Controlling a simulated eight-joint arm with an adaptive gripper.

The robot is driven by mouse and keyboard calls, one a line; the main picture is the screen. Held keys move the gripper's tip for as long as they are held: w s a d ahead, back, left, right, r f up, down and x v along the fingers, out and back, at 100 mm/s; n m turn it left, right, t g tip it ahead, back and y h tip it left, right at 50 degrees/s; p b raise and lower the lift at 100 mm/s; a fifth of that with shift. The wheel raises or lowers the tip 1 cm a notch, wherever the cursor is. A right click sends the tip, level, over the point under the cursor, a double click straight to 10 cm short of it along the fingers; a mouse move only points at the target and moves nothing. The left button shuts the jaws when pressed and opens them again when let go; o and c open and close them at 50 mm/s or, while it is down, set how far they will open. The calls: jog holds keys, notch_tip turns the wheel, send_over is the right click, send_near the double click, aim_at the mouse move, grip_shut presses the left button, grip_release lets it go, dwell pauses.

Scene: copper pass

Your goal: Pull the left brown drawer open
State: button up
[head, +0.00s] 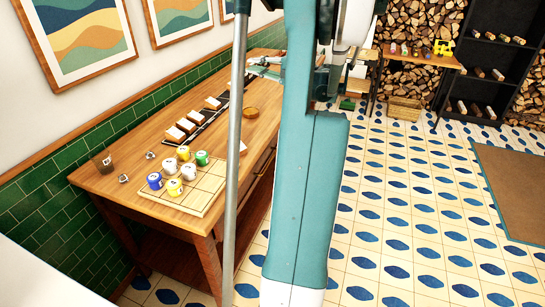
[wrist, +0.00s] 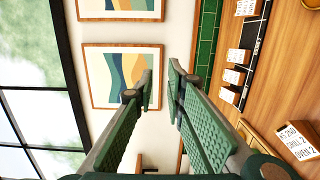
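The wooden table (head: 118,185) stands along the green tiled wall in the head view. A drawer front (head: 262,164) in its right side, with a dark handle, shows partly beside my arm. My arm hides much of that side, and I cannot tell which drawer is the left one. My gripper (wrist: 160,84) has two green ridged fingers in the wrist view, apart with nothing between them. It points toward the wall and framed pictures, with the tabletop (wrist: 285,75) to the right. In the head view, what looks like my gripper (head: 265,68) is above the table's far part.
A folded card (wrist: 297,140) shows in the wrist view. The tiled floor (head: 400,220) right of the table is clear.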

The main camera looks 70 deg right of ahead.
jog(key=s+d+f+n+g+y, duration=0.1)
jog(key=s+d+f+g+y, duration=0.15)
jog(key=s+f, duration=1.1)
send_near(273, 155)
jog(key=w+f, duration=0.1)
jog(key=w, duration=0.1)
jog(key=shift+w+a+f+h, duration=0.1)
jog(key=shift+w+f+h, duration=0.1)
jog(key=shift+h, duration=0.15)
jog(key=shift+b+x, duration=0.85)
jog(key=shift+x, duration=3)
jog(key=shift+r, duration=0.15)
grip_shut()
